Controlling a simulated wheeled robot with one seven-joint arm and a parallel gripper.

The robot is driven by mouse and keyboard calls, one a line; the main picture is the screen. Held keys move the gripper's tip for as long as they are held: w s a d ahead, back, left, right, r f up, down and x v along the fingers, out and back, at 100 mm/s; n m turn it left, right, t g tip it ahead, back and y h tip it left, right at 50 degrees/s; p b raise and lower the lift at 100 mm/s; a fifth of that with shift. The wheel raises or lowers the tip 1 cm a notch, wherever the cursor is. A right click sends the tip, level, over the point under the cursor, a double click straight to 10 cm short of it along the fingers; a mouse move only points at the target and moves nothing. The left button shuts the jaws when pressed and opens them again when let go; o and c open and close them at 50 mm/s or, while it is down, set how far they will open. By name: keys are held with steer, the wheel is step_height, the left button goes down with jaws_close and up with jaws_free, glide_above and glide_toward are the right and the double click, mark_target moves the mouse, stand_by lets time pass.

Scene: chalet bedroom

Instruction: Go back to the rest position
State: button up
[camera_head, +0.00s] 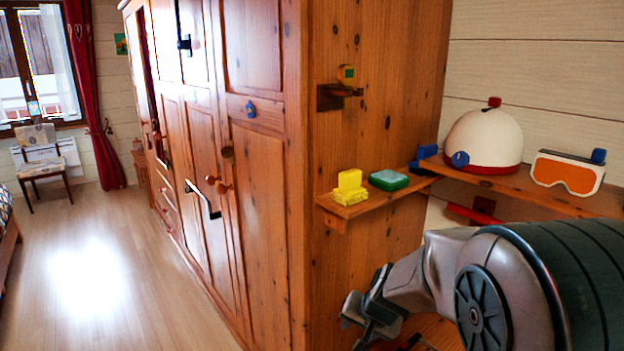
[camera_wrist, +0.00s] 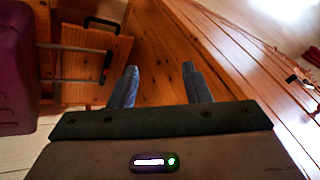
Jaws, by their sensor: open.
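My gripper (camera_wrist: 160,85) is open and empty in the wrist view, its two fingers apart with the wooden side of the wardrobe (camera_wrist: 155,50) behind them. In the head view my gripper (camera_head: 368,318) is at the lower middle, beside the wardrobe's side panel (camera_head: 375,130) and below the small shelf. Its fingertips are small and partly hidden there.
The right shelf (camera_head: 530,186) bears a white and red helmet (camera_head: 484,141) and orange goggles (camera_head: 567,172). The wooden floor (camera_head: 100,270) at left is clear. A chair (camera_head: 40,160) stands far back.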

steer(key=s+d+r+n+g+h+p, duration=0.1)
steer(key=s+d+r+n+p, duration=0.1)
steer(key=s+r, duration=0.4)
steer(key=s+d+r+n+g+h+p, duration=0.1)
steer(key=s+r, duration=0.6)
steer(key=s, duration=0.7)
steer(key=shift+d+n+p, duration=0.7)
steer(key=shift+d+p, duration=0.2)
steer(key=shift+c, duration=0.8)
steer(key=shift+a, duration=0.1)
